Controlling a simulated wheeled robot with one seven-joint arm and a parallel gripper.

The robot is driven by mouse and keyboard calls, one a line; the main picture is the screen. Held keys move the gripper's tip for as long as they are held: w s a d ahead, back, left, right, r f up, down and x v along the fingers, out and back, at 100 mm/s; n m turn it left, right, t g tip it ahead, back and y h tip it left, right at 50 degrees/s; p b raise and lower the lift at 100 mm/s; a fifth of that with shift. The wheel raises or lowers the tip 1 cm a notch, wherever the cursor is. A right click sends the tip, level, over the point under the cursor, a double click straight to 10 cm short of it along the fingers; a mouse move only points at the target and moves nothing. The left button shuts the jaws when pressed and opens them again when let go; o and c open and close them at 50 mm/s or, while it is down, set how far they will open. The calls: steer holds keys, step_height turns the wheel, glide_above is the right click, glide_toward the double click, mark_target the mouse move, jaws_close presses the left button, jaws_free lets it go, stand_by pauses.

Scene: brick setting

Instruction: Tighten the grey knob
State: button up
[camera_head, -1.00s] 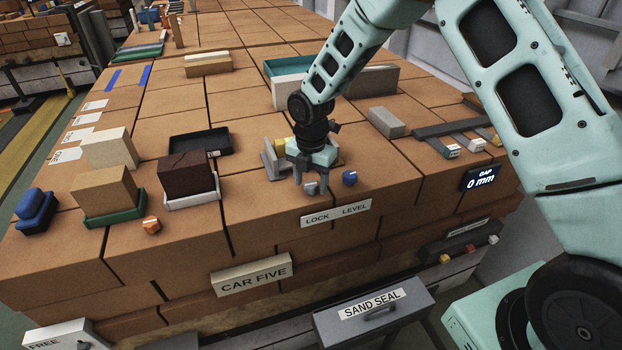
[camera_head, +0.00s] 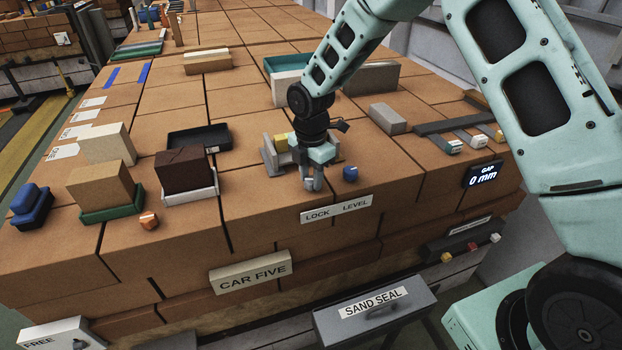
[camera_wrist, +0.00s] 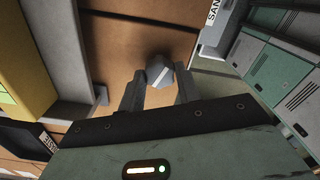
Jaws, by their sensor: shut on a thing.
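The grey knob (camera_wrist: 159,71) has a pale stripe across its top in the wrist view. My gripper (camera_wrist: 160,83) is shut on it, with one finger on each side. In the head view my gripper (camera_head: 313,184) points down at the front of the grey fixture, above the "LOCK LEVEL" label (camera_head: 336,209). The fingers hide most of the knob there. A blue knob (camera_head: 350,173) stands just to the right, apart from my fingers. A grey fixture (camera_head: 270,158) with a yellow block (camera_head: 282,143) is behind my gripper. A display (camera_head: 483,176) reads "GAP 0 mm".
A dark brown block in a white tray (camera_head: 203,195) and a tan block in a green tray (camera_head: 112,213) stand to the left. An orange knob (camera_head: 149,221) is in front of them. A grey block (camera_head: 388,118) lies behind right. The brick top between is clear.

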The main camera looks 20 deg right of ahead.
steer(key=m+b, duration=0.3)
steer(key=m, duration=0.4)
steer(key=m+b, duration=0.1)
steer(key=m, duration=0.3)
steer(key=m+b, duration=0.1)
steer(key=m, duration=0.3)
steer(key=shift+m, duration=0.3)
steer(key=m+b, duration=0.1)
steer(key=m, duration=0.2)
steer(key=shift+m, duration=0.3)
steer(key=m, duration=0.8)
steer(key=shift+m, duration=1.7)
